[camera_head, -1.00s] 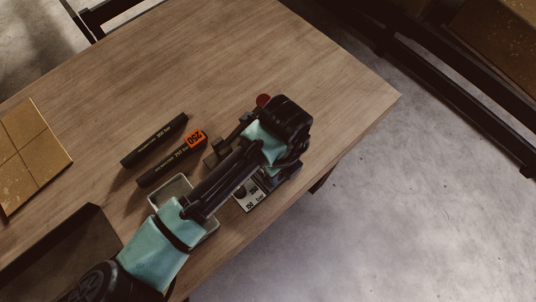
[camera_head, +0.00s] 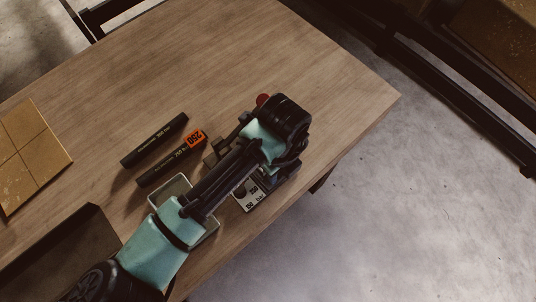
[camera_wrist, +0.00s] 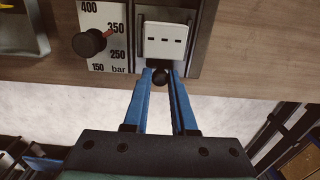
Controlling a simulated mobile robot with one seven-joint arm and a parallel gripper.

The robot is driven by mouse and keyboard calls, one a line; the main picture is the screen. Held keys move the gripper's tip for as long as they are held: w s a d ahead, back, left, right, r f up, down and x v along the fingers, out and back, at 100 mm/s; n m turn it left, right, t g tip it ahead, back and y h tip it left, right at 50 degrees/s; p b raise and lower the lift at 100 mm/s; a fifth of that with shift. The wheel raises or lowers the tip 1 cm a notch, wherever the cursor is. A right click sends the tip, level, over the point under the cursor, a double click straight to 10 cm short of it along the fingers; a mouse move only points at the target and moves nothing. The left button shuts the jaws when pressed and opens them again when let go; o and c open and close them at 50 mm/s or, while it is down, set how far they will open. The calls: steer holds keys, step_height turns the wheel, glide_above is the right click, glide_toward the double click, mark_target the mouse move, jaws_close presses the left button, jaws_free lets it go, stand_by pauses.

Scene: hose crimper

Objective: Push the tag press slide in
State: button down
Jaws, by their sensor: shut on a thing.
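In the wrist view, the tag press slide (camera_wrist: 164,42) is a white block with a row of small dark slots, sitting in a dark grey channel. A round black knob (camera_wrist: 160,80) sticks out from its near end. My gripper (camera_wrist: 161,76) has its two blue fingers closed on this knob. The white block lies straight ahead of the fingertips. In the head view, my wrist and forearm cover the slide and the fingers.
Left of the slide, a pressure scale plate (camera_wrist: 105,35) carries a black dial knob (camera_wrist: 89,43); the plate also shows in the head view (camera_head: 249,197). A pale tray (camera_head: 178,186) sits under my forearm.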

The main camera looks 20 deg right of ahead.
steer(key=shift+w+a+b, duration=0.3)
steer(key=shift+w+a, duration=0.1)
steer(key=shift+w, duration=0.75)
steer(key=shift+w+a+b, duration=0.35)
steer(key=shift+w+a, duration=0.1)
steer(key=shift+w, duration=0.65)
steer(key=shift+w+a+b, duration=0.3)
steer(key=shift+w+a, duration=0.1)
steer(key=shift+w, duration=0.75)
jaws_free()
step_height(320, 180, up, 9)
steer(key=p, duration=0.7)
stand_by(0.5)
stand_by(0.5)
